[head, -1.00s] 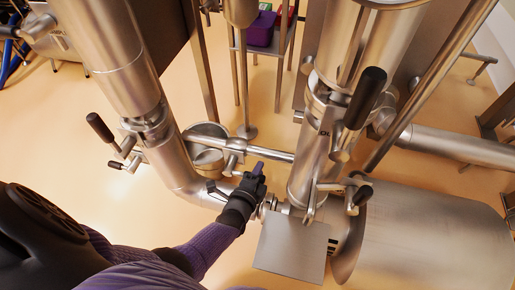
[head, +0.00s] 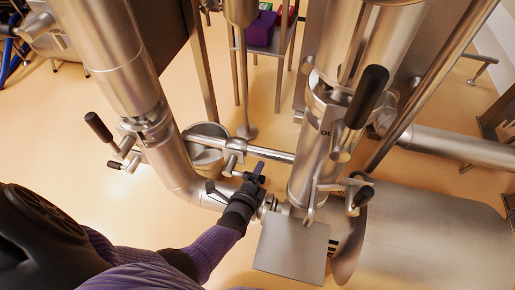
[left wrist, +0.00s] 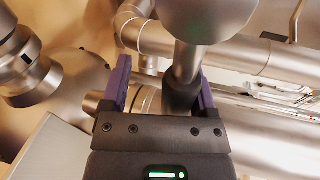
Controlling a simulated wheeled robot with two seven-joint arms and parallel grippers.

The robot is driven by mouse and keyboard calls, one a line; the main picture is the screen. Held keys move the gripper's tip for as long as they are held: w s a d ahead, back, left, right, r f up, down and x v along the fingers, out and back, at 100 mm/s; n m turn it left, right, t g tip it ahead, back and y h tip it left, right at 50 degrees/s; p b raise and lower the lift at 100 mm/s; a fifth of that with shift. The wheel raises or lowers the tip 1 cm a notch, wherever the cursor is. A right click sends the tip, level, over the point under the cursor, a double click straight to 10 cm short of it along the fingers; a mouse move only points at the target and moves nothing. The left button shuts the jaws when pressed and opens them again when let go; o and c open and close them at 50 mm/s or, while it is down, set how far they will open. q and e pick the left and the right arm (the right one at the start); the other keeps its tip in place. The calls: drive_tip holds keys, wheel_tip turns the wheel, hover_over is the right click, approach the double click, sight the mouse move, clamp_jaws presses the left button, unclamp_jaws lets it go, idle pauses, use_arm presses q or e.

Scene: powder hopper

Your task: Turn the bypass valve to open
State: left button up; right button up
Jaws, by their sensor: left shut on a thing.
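My left gripper (head: 258,173) reaches in from below, between the two steel pipe columns. In the left wrist view, its two purple fingers (left wrist: 163,88) stand either side of a dark cylindrical handle (left wrist: 182,92) on a metal stem. The gripper is shut on this handle, which lies close to the right-hand finger. I take it to be the bypass valve's handle. In the head view my gripper hides most of it. A horizontal pipe (head: 270,154) with a metal fitting (head: 236,147) runs just beyond the gripper. My right gripper is not in view.
Other black-handled levers stand close by: one at the left column (head: 99,127), a large one (head: 368,96) and a small one (head: 363,196) at the right column. A flat grey plate (head: 291,248) and a large steel drum (head: 430,235) lie right of my forearm. Open floor shows at left.

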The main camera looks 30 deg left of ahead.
use_arm(q)
drive_tip(key=shift+o, duration=0.2)
drive_tip(key=shift+w+r, duration=0.1)
drive_tip(key=shift+r, duration=0.05)
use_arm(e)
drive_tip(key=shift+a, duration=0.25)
use_arm(q)
drive_tip(key=shift+r, duration=0.1)
drive_tip(key=p+v, duration=0.4)
drive_tip(key=v, duration=0.6)
drive_tip(key=shift+p, duration=0.4)
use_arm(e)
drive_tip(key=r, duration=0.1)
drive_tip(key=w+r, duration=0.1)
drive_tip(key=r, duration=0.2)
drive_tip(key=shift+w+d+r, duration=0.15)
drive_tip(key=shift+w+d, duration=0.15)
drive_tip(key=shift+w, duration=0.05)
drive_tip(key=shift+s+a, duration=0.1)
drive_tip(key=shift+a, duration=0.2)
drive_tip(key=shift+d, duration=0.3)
